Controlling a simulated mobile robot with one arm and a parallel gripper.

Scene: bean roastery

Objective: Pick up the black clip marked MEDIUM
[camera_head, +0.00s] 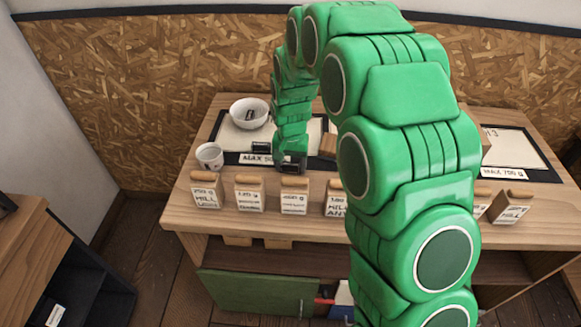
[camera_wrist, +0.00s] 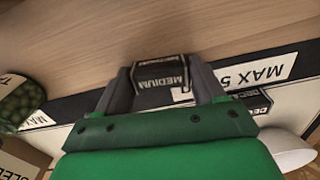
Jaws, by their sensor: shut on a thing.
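The black clip marked MEDIUM (camera_wrist: 161,78) sits between the two fingers of my gripper (camera_wrist: 164,70) in the wrist view, its label upside down. My gripper is shut on it, a finger at each side. In the head view my gripper (camera_head: 291,163) is over the front edge of the left tray, near the MAX 50... label (camera_head: 257,159). I cannot tell whether the clip touches the surface below. Another black clip (camera_wrist: 256,101) with a partly hidden label lies beside the gripper; it also shows in the head view (camera_head: 261,147).
A white bowl (camera_head: 240,103) with a black object inside stands on the left tray (camera_head: 219,128). Several labelled bean bags (camera_head: 249,197) line the table's front edge. A second tray (camera_head: 545,174) lies at the right.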

